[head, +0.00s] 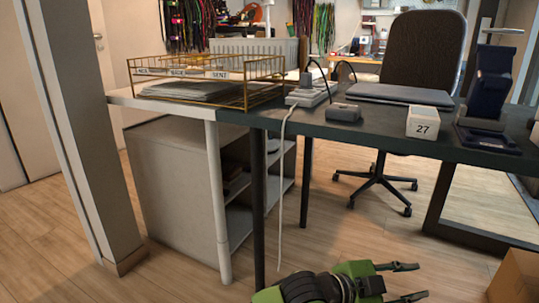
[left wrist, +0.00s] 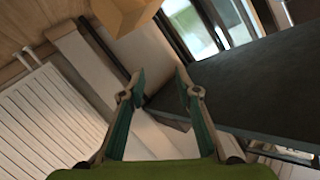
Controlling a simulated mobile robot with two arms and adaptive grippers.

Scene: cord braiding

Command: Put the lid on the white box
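A small white box (head: 423,122) marked 27 stands upright on the dark table, right of centre in the head view. I cannot tell whether its top is a lid, and I make out no separate lid. My left gripper (head: 412,281), green with dark fingers, is low in front of the table, below and well apart from the box. In the left wrist view its two fingers (left wrist: 161,76) are spread with nothing between them. The white box cannot be made out in that view. My right gripper is not in view.
The dark table (head: 385,138) holds a grey laptop (head: 400,95), a power strip (head: 311,93), a small grey device (head: 343,112) and a dark stand (head: 488,95). A wire tray (head: 243,97) is left. A cardboard box (head: 517,278) sits lower right. A white cable hangs down the front.

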